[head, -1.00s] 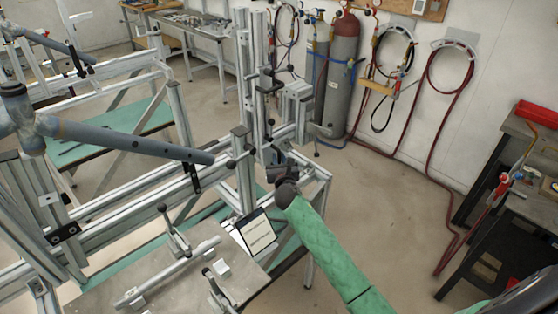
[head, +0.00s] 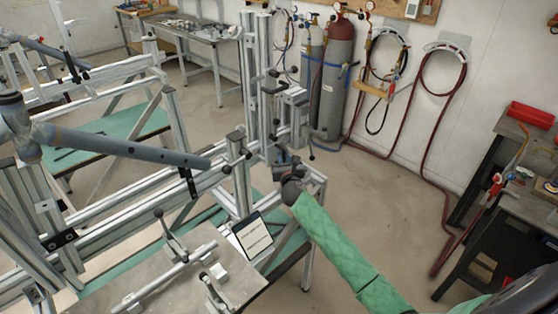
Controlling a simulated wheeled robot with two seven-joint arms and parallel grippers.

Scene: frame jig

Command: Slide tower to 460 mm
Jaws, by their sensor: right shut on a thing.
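The tower (head: 265,75) is an upright of silver aluminium profiles with black knobs and a side bracket, standing at the far end of the jig's long rail (head: 130,212). My right gripper (head: 283,166), dark at the end of my green-sleeved arm, is at the tower's lower part. It is shut on a part there, which the gripper itself mostly hides. No scale reading is legible, so the tower's position in millimetres cannot be read. My left gripper is not in view.
A grey-blue tube (head: 130,148) crosses the jig at left. A plate with clamps (head: 165,275) and a white sheet (head: 252,235) lie in front. Gas cylinders (head: 337,85) stand behind. A dark bench (head: 515,205) is at right; the floor between is clear.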

